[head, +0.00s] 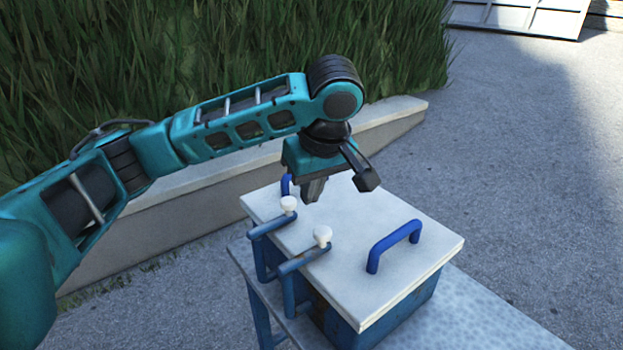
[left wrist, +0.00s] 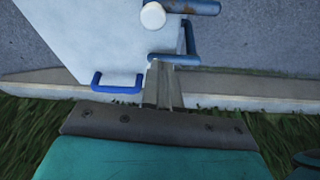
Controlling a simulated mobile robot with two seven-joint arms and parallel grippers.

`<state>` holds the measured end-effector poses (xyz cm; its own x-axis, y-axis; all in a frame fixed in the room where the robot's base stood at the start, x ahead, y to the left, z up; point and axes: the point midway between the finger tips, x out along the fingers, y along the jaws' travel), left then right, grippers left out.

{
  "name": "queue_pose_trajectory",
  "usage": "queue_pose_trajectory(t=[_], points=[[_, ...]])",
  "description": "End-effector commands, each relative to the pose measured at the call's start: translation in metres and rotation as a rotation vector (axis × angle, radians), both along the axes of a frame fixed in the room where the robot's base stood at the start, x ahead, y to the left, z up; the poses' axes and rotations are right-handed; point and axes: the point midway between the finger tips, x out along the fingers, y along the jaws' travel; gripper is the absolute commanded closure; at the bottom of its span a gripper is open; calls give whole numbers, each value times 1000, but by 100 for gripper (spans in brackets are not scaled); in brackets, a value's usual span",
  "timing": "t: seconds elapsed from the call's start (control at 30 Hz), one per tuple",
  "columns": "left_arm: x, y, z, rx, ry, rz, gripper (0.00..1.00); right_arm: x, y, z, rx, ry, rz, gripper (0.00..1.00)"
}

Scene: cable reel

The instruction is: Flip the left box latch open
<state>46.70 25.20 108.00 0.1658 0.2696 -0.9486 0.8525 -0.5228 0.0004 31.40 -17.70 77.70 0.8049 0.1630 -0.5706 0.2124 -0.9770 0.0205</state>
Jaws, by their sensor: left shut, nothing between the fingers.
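The box lid (head: 350,255) is white and closed on a blue box (head: 345,325). Two blue latches with white knobs sit at its left edge: the left latch (head: 272,224) farther back, the right latch (head: 302,262) nearer. In the left wrist view, the gripper's fingers (left wrist: 162,85) overlap the end of a blue latch arm (left wrist: 180,59); a white knob (left wrist: 153,15) shows above. My right gripper is out of view.
A blue handle (head: 395,246) stands on the lid's right, another (head: 285,186) at the back, partly hidden. The box stands on a grey-blue table (head: 470,318). A low concrete kerb (head: 180,207) and tall grass (head: 150,50) lie behind. Open pavement is at right.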

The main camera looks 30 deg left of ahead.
Motion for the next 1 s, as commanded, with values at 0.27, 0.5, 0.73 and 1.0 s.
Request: queue_pose_trajectory(t=[0.27,0.5,0.73,1.0], points=[[7,14,-47,3,4,4,100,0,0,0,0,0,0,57],[24,40,-61,1,0,4,100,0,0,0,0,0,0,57],[31,51,-63,1,-1,1,100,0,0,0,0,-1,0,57],[31,51,-63,1,-1,1,100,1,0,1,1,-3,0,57]])
